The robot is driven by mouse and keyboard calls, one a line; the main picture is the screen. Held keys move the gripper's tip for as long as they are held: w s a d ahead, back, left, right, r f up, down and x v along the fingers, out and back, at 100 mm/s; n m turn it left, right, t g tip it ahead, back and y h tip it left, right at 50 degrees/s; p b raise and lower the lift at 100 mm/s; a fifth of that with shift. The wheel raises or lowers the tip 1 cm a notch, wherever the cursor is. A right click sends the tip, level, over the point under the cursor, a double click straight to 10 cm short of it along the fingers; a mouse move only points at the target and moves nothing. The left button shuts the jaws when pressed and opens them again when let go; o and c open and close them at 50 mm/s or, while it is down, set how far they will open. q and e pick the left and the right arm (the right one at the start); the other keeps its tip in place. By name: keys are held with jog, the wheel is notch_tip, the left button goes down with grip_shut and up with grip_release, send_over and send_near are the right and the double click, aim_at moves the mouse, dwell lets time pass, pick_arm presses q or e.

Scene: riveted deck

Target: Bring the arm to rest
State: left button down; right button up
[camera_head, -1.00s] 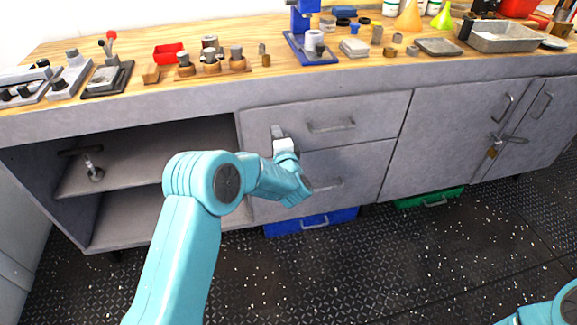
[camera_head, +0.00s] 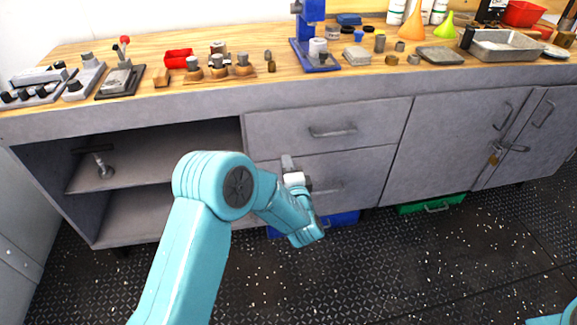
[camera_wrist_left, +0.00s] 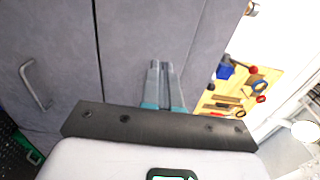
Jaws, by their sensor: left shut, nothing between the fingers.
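My left gripper (camera_head: 288,164) is in front of the bench's drawers in the head view, below the worktop. Its fingers point up and away from me, and the wrist hides part of the lower drawer (camera_head: 352,168). In the left wrist view the two fingers (camera_wrist_left: 159,70) lie side by side, shut, with nothing between them.
The grey bench's worktop (camera_head: 215,87) carries several tools, a blue press (camera_head: 314,45) and a metal tray (camera_head: 503,45). An open shelf (camera_head: 130,170) is at left. Blue (camera_head: 345,218) and green (camera_head: 430,204) bins sit underneath. The dark floor (camera_head: 430,265) in front is clear.

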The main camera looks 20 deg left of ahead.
pick_arm(q)
jog(key=s+d+f+g+h, duration=0.1)
jog(key=s+f+g+h, duration=0.1)
jog(key=s+f+h, duration=0.5)
jog(key=s+d+f+g, duration=0.15)
jog(key=s+f, duration=0.25)
jog(key=f, duration=0.6)
jog(key=s+d+f+n+g+h, duration=0.3)
jog(key=s+d+f+n+g, duration=0.15)
jog(key=s, duration=0.45)
jog(key=s+d+f+n+g+h, duration=0.35)
jog(key=s+d, duration=0.25)
jog(key=s, duration=0.3)
jog(key=s+d+n+g+h, duration=0.1)
jog(key=s+n+g, duration=0.2)
jog(key=s+n, duration=0.2)
notch_tip(320, 180, up, 21)
jog(key=p, duration=2)
jog(key=shift+w+d, duration=0.15)
